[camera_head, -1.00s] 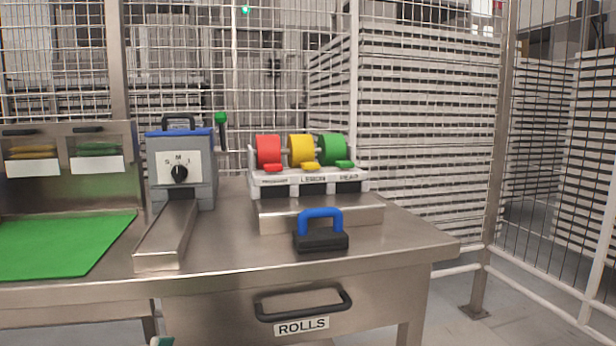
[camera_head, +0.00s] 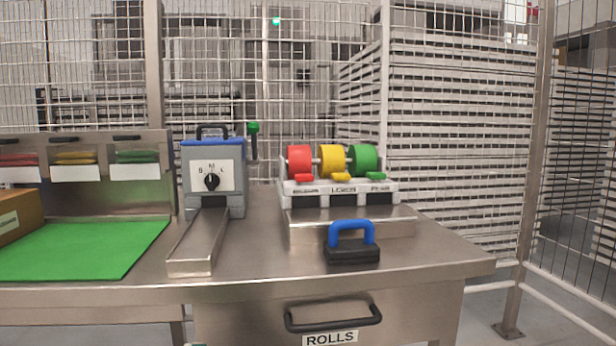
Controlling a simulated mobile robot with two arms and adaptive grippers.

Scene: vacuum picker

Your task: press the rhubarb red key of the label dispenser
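The label dispenser (camera_head: 292,188) stands on a steel block at the right of the steel table. It carries a red roll (camera_head: 299,160), a yellow roll (camera_head: 332,161) and a green roll (camera_head: 364,160). In front of each roll is a key of like colour: the red key (camera_head: 303,178) at the left, a yellow key (camera_head: 341,177) in the middle, a green key (camera_head: 376,175) at the right. Small labels sit below the keys; the left one is too blurred to read surely. Neither of my grippers is in view.
A grey machine with a dial (camera_head: 211,182) and a steel chute (camera_head: 199,243) stands left of the dispenser. A blue-handled black block (camera_head: 352,251) sits in front of it. A green mat (camera_head: 88,248), a brown box (camera_head: 18,216) and a ROLLS drawer (camera_head: 250,325) also show.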

